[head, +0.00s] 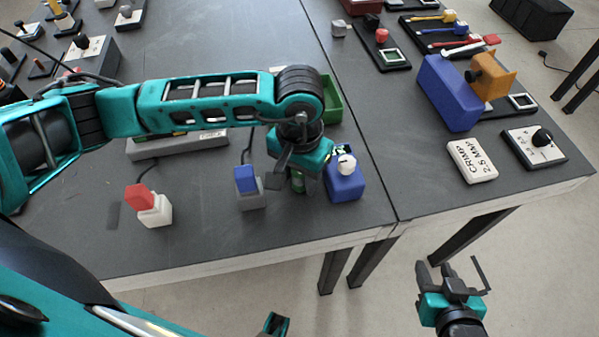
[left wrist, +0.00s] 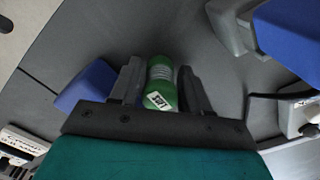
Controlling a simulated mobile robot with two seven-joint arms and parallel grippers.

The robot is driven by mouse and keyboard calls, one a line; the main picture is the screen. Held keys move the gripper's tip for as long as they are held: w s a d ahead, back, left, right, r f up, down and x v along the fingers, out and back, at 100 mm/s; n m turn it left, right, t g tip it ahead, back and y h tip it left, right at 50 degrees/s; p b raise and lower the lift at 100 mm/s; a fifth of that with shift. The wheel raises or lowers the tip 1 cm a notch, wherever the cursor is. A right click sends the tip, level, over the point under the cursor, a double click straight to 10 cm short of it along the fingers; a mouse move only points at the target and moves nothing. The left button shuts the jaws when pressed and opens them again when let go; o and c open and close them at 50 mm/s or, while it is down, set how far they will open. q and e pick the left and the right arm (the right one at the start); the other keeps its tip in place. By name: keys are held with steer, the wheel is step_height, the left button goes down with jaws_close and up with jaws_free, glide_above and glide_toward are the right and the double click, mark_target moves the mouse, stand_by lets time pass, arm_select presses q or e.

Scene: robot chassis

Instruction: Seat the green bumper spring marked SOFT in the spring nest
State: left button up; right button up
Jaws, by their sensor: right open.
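The green bumper spring (left wrist: 161,72) shows in the left wrist view as a short green cylinder with a pale middle band and a white label. In the head view the spring (head: 298,183) is mostly hidden under the gripper, just left of a blue block (head: 345,187) with a white round top. I cannot tell which part is the spring nest. My right gripper (head: 450,278) is open and empty, over the floor beyond the table's front edge.
Left of my left gripper stand a grey block with a blue top (head: 246,182) and a white block with a red top (head: 152,207). A green tray (head: 331,100) lies behind. A white CRIMP block (head: 471,161) lies right. The front table edge is clear.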

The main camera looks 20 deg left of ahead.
arm_select(q)
steer(key=shift+o, duration=0.9)
